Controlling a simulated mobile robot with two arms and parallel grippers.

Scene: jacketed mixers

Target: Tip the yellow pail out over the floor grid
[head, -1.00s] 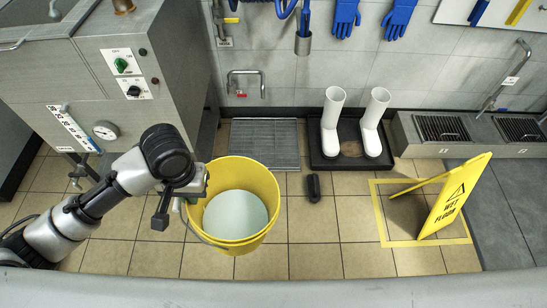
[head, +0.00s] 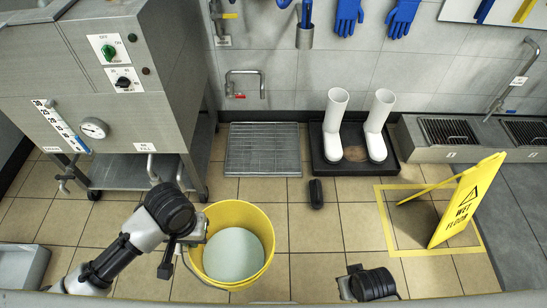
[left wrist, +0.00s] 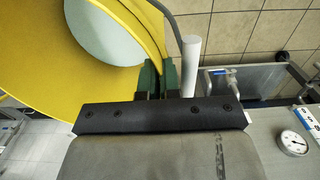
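The yellow pail (head: 268,271) is upright, with a pale, whitish-green content (head: 233,254) showing inside. My left gripper (head: 191,243) is at the pail's left side in the head view. In the left wrist view its green-padded fingers (left wrist: 160,76) are shut on the pail's edge, beside a white rod-like grip (left wrist: 190,62). The floor grid (head: 262,150) is a metal grate in the floor, beyond the pail and clear of it. My right gripper (head: 345,287) is only partly in view at the bottom edge; its fingers are hidden.
A steel mixer (head: 120,110) on legs stands to the left. White boots (head: 334,128) stand in a black tray (head: 395,158) right of the grid. A small dark object (head: 316,193) lies on the tiles. A yellow wet-floor sign (head: 466,203) stands further right. Tiles between pail and grid are clear.

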